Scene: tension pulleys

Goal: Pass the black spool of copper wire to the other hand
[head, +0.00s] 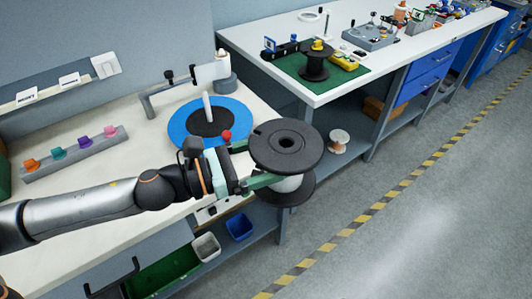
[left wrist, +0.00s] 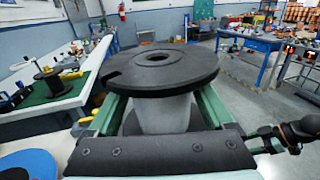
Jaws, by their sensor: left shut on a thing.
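My left gripper (head: 258,183) comes in from the left and is shut on the large black spool (head: 287,145). The spool is upright, with two black flanges and a pale grey middle; no copper colour shows. In the left wrist view the spool (left wrist: 160,70) fills the centre, with the green fingers on either side of its pale core, under the top flange. The spool is held in the air beyond the bench edge. Part of what looks like my right gripper (left wrist: 262,138) shows at the right of the left wrist view; its fingers are unclear. The head view does not show it.
The near bench (head: 100,225) carries a blue disc (head: 232,112) with a post and a rack of coloured pieces (head: 75,152). A second black spool (head: 315,62) stands on a green mat on the far bench. A pale spool (head: 339,138) sits below. The floor at right is clear.

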